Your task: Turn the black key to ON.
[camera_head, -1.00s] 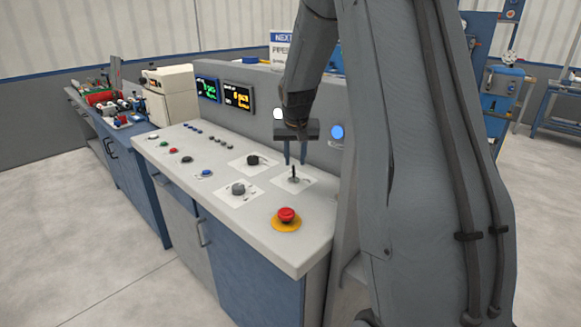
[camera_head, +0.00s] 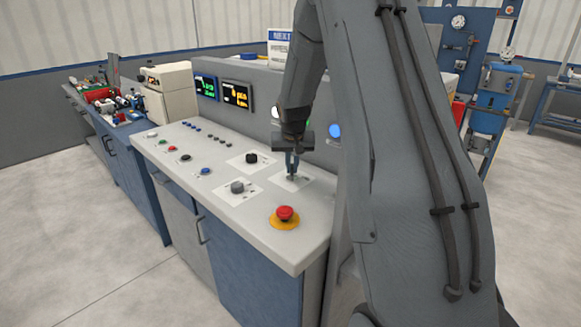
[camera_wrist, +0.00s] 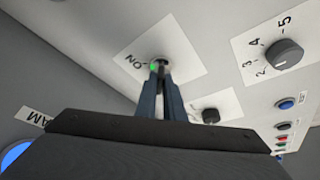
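The black key stands in its lock on a white plate (camera_head: 301,183) on the sloped console top. My gripper (camera_head: 292,170) points down over this plate, with its fingers close together around the key. In the wrist view the fingertips (camera_wrist: 160,72) meet at the dark key (camera_wrist: 161,66) and hide most of it. An upside-down ON label (camera_wrist: 134,62) is on the plate beside the lock. A small green spot (camera_wrist: 154,67) shows at the lock on the ON side. The key's exact angle is hard to tell.
A black knob (camera_head: 251,158), a grey knob (camera_head: 237,187) and a red emergency button (camera_head: 285,214) sit near the key plate. Several small buttons line the console's left part. An upright panel with displays (camera_head: 237,95) and a blue lamp (camera_head: 335,131) stands behind.

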